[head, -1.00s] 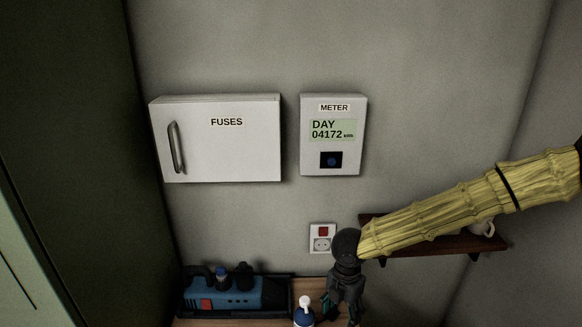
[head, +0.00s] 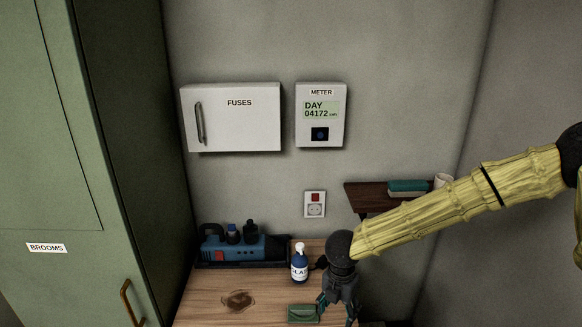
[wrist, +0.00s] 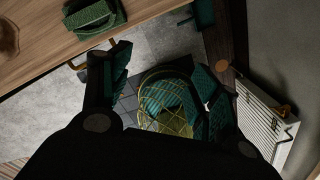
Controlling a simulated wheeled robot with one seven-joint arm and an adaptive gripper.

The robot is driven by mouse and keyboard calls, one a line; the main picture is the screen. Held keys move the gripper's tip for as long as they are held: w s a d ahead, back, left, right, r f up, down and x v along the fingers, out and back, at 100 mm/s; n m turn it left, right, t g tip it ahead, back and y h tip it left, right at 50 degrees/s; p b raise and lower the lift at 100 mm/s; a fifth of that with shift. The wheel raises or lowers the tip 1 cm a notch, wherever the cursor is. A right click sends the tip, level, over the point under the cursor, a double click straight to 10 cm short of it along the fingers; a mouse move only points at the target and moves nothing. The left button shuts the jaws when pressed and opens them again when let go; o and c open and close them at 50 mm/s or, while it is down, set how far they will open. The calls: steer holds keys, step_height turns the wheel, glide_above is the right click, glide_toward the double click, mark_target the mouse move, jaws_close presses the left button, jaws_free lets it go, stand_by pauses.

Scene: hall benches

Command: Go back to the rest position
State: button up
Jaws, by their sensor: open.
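My gripper (head: 337,306) hangs at the end of my yellow-sleeved arm, pointing down near the right end of the wooden bench (head: 205,302). In the wrist view the two fingers of my gripper (wrist: 160,90) stand wide apart with nothing between them. Beyond them, lower down, a yellow wire basket (wrist: 165,98) with something green inside stands on the floor. A green block (head: 303,313) lies on the bench just left of my gripper in the head view; a green block on a dark green piece (wrist: 92,18) shows at the bench edge in the wrist view.
A wall shelf (head: 368,197) is behind my arm. A green BROOMS cabinet (head: 60,180) stands left. A white radiator (wrist: 262,122) shows in the wrist view.

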steer(key=s+d+f+n+t+h+b, duration=0.1)
steer(key=s+d+f+n+b, duration=0.1)
steer(key=s+f+n, duration=0.4)
steer(key=s+d+f+n+b, duration=0.1)
steer(key=d+f+n, duration=0.1)
steer(key=f+n, duration=0.6)
steer(key=s+d+f+n+t+h+b, duration=0.1)
steer(key=s+f+n+b, duration=0.1)
steer(key=s+f+n, duration=0.5)
steer(key=s+d+f+n+g+y+b, duration=0.1)
steer(key=s+d+f+n+b, duration=0.1)
steer(key=s+f+n, duration=0.3)
steer(key=s+d+f+n+g+y+b, duration=0.1)
steer(key=s+d+f+n+b, duration=0.2)
steer(key=s+n, duration=0.9)
step_height(320, 180, down, 4)
steer(key=n, duration=0.4)
steer(key=shift+s+r+n, duration=0.2)
steer(key=shift+s+n, duration=0.2)
steer(key=shift+c, duration=0.4)
